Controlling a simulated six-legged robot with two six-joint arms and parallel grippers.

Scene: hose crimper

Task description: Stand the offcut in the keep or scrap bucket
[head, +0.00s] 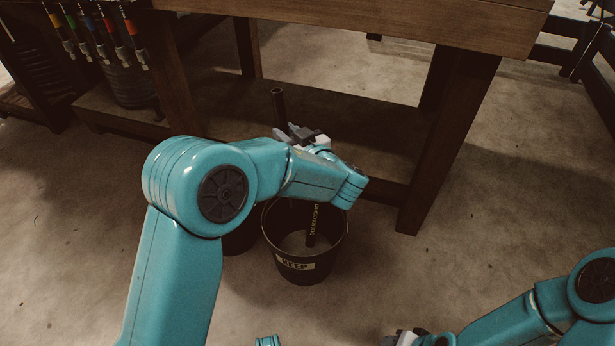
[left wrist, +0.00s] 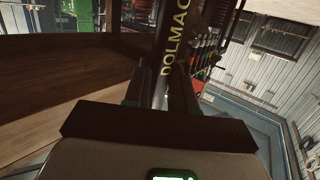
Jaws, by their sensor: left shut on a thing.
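The offcut, a dark hose piece, stands roughly upright in my left gripper (head: 298,134); its upper end (head: 278,105) rises above the fingers. In the left wrist view the hose (left wrist: 170,50), with yellow lettering, runs up between the shut fingers. The black KEEP bucket (head: 296,266) is on the floor below my left wrist. A dark hose length with yellow lettering (head: 313,222) shows inside it; my forearm hides whether this belongs to the held piece. A second dark bucket (head: 240,238), its label hidden, is mostly behind my left arm. My right gripper (head: 405,338) is cut off at the bottom edge.
A wooden bench (head: 350,22) with a low shelf and a thick leg (head: 445,140) stands just behind the buckets. Colour-marked tools (head: 100,35) hang at the upper left. Concrete floor right of the KEEP bucket is clear.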

